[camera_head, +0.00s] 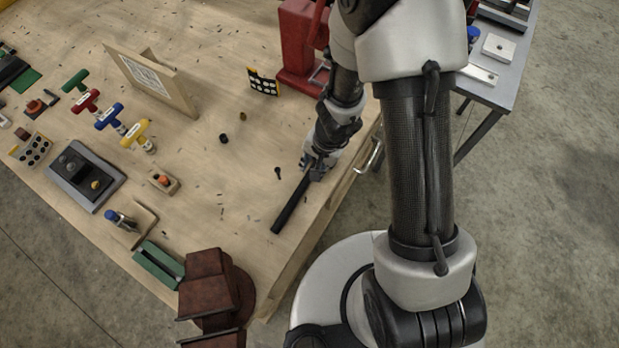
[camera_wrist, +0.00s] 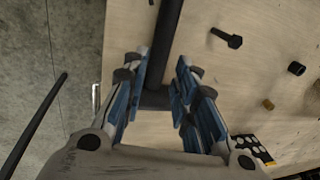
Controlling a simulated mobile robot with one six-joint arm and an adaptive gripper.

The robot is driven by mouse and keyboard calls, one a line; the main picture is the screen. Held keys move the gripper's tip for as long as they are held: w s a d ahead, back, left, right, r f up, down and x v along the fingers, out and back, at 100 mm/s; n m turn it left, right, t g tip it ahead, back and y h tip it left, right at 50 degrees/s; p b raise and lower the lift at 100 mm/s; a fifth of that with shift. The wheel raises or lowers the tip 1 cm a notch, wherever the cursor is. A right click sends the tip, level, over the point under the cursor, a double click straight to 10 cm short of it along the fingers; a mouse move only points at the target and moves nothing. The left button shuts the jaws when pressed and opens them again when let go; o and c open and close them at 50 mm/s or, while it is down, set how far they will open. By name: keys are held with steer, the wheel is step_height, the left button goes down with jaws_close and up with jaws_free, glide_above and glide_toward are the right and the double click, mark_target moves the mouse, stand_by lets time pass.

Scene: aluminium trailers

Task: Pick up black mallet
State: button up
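The black mallet (camera_head: 290,206) lies on the wooden workbench near its right edge, its handle pointing toward the front. In the wrist view its dark handle (camera_wrist: 165,40) runs up and away, and its wider black head (camera_wrist: 155,99) shows between my fingers. My gripper (camera_head: 314,168) is low over the head end of the mallet. In the wrist view my gripper (camera_wrist: 161,78) has its blue-padded fingers apart, one on each side of the mallet. Whether the pads touch it is not clear.
The workbench (camera_head: 215,190) holds a black bolt (camera_head: 278,173) beside the mallet and a small black cylinder (camera_head: 223,138). A red machine (camera_head: 300,45) stands behind my gripper. A brown vise (camera_head: 207,283) stands at the front corner. A grey table (camera_head: 507,75) is at right.

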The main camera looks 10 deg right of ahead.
mark_target(300, 191)
steer(key=shift+a+f+b, duration=0.25)
steer(key=shift+f+b, duration=0.75)
steer(key=shift+f, duration=0.35)
steer(key=shift+a+f+b, duration=0.25)
steer(key=shift+f+b, duration=0.7)
steer(key=shift+f, duration=0.35)
steer(key=shift+c, duration=0.5)
jaws_close()
steer(key=shift+r, duration=0.1)
